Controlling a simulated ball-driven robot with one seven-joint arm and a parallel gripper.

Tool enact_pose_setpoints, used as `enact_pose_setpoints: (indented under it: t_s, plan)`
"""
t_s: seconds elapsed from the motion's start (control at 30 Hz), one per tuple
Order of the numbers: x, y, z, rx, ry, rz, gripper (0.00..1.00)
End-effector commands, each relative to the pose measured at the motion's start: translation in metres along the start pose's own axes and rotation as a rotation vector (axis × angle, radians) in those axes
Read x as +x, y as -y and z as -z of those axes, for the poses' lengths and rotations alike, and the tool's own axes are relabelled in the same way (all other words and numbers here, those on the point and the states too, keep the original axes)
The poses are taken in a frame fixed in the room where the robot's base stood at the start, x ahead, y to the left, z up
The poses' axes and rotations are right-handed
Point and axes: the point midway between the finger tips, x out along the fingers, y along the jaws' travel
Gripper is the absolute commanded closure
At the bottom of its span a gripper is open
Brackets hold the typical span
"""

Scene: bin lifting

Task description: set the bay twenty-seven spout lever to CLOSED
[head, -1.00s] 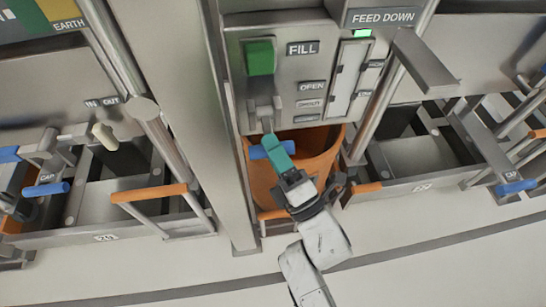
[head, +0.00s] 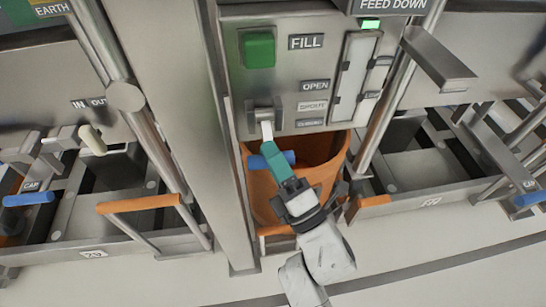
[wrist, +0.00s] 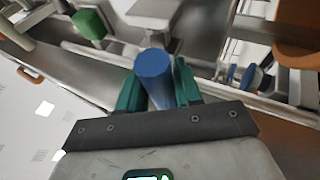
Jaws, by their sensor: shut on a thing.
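The spout lever (head: 267,130) is a pale shaft hanging from a pivot low on the grey control panel, left of the OPEN label and the two labels below it. Its blue handle (head: 285,158) lies crosswise at the lower end, in front of an orange bin (head: 325,155). My gripper (head: 272,152) has its teal fingers shut on the blue handle. In the wrist view the round blue handle end (wrist: 154,66) sits between the teal fingers (wrist: 158,88). The lever points down, near the lowest label, which is too blurred to read surely.
A green FILL button (head: 258,48) is above the lever. A lit green lamp (head: 370,24) sits under the FEED DOWN sign. A metal bracket (head: 438,60) juts out on the right. The floor in front is open.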

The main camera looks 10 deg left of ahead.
Motion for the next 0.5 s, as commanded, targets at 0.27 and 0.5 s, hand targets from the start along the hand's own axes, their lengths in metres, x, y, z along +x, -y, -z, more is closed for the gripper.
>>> enact_pose_setpoints:
  t_s: [0.27, 0.5]
  plan:
    - [-0.004, 0.0113, -0.0002, 0.007, 0.006, 0.027, 1.0]
    - [-0.0044, 0.0114, 0.0002, 0.007, 0.005, 0.027, 0.51]
